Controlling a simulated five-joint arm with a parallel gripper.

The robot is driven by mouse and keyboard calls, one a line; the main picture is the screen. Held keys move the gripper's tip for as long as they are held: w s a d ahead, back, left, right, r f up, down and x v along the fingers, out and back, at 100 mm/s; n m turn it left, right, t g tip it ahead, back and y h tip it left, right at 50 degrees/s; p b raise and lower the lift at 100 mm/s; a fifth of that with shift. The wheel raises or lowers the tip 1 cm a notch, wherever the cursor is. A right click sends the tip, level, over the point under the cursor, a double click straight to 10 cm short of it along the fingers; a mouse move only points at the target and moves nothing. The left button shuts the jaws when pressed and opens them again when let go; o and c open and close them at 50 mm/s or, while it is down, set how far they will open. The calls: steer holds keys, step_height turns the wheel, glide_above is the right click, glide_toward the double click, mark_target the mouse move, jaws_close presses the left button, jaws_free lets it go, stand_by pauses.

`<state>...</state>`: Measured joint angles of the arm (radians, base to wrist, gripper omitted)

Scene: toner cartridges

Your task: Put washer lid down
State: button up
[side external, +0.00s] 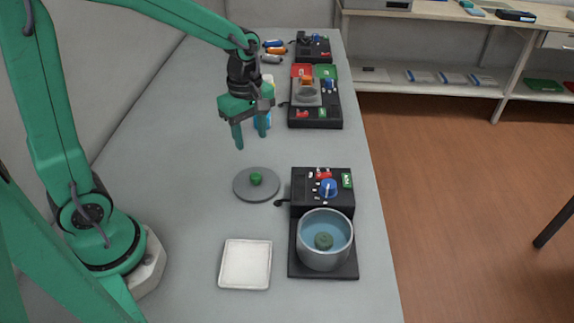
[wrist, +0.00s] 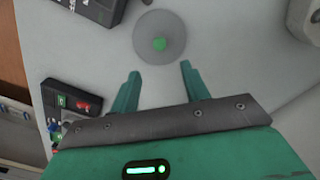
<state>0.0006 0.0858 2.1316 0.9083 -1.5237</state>
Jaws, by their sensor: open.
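The washer lid (side external: 256,184) is a flat grey disc with a green knob in its middle. It lies flat on the grey table, left of the black washer unit. In the wrist view the lid (wrist: 160,36) shows beyond my fingertips. My gripper (side external: 251,143) is open and empty, above the table and apart from the lid. Its green fingers (wrist: 158,68) also show spread in the wrist view. The washer (side external: 325,240) is a grey round tub on a black base, open at the top, with bluish contents and a dark round piece inside.
A white square tray (side external: 245,264) lies left of the washer. A black control box with a blue knob (side external: 328,188) stands behind the tub. Another black device (side external: 315,112) and small bottles (side external: 273,47) stand farther back. The table between the lid and the tray is clear.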

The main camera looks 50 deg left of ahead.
steer(key=s+r+m+t, duration=0.5)
steer(key=s+r+m, duration=0.5)
steer(key=m, duration=0.7)
steer(key=s, duration=0.2)
steer(key=shift+s+r, duration=0.25)
steer(key=shift+s, duration=0.05)
steer(key=o, duration=0.3)
